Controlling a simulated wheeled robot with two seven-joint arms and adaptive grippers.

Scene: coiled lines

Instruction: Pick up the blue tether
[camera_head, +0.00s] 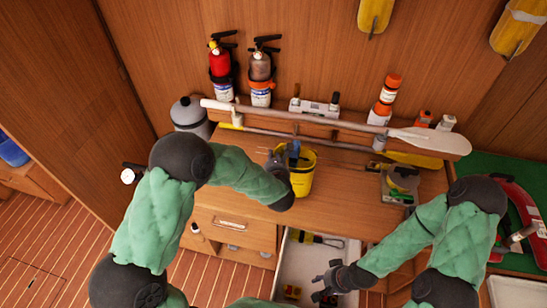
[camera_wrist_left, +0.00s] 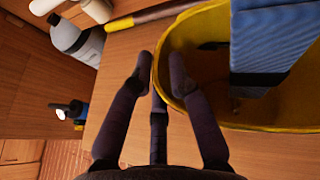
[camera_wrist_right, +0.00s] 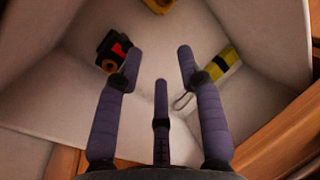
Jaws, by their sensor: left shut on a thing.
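A yellow bucket (camera_head: 303,180) stands on the wooden counter; its rim shows in the left wrist view (camera_wrist_left: 166,62). My left gripper (camera_head: 276,158) is shut on the bucket's rim, one finger on each side of the wall. A blue item with a woven-looking face (camera_wrist_left: 270,40) sticks up from inside the bucket. I cannot tell whether it is the blue tether; it is right of my left fingers. My right gripper (camera_wrist_right: 158,60) is open and empty above a white-lined open drawer (camera_head: 300,262). No other blue thing shows in that drawer.
The drawer holds a black and red item (camera_wrist_right: 115,50) and a yellow and black item (camera_wrist_right: 215,65). Two extinguishers (camera_head: 220,70) stand behind. A grey bottle (camera_head: 188,116) stands at left.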

